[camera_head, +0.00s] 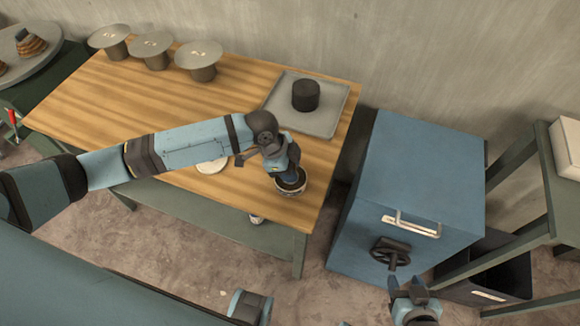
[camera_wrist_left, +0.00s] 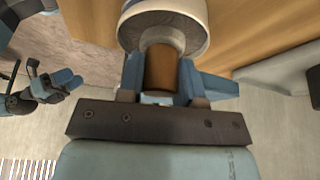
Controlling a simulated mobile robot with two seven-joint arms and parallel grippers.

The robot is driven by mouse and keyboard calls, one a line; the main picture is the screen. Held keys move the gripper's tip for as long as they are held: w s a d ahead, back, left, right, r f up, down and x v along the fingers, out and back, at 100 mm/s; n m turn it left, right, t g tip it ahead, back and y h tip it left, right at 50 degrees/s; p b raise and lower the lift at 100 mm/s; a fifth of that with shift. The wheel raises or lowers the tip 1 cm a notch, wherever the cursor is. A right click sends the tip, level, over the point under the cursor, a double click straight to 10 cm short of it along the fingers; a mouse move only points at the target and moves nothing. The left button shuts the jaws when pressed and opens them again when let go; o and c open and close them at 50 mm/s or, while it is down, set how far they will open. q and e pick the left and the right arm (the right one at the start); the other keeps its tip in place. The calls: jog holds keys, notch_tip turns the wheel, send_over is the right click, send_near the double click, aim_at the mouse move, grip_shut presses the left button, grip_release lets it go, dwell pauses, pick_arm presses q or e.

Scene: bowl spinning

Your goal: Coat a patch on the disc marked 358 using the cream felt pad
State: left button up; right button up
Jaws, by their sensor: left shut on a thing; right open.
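Three grey discs on pedestals stand along the table's back left: the left disc (camera_head: 109,36), the middle disc (camera_head: 151,43) and the right disc (camera_head: 199,54). Their small marks are too small to read, so I cannot tell which is 358. My left gripper (camera_head: 287,172) is over a dark bowl with a pale rim (camera_head: 303,189) near the table's front right. In the left wrist view it is shut on a brown handle (camera_wrist_left: 161,70); a pale round rim (camera_wrist_left: 128,34) lies beyond. The pad's face is hidden. My right gripper (camera_head: 415,294) is open and empty at bottom right.
A grey tray (camera_head: 335,112) with a black cylinder (camera_head: 306,95) sits at the table's back right. A pale round item (camera_head: 212,165) lies partly behind my left arm. A blue cabinet (camera_head: 425,165) with handle and wheel stands right of the table.

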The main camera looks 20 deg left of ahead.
pick_arm(q)
jog(key=shift+f, duration=0.15)
dwell(1.3)
jog(key=shift+p, duration=0.3)
notch_tip(320, 180, up, 6)
jog(key=p, duration=0.5)
jog(key=shift+f+p, duration=0.15)
jog(key=shift+p, duration=0.25)
jog(key=shift+r+p, duration=0.8)
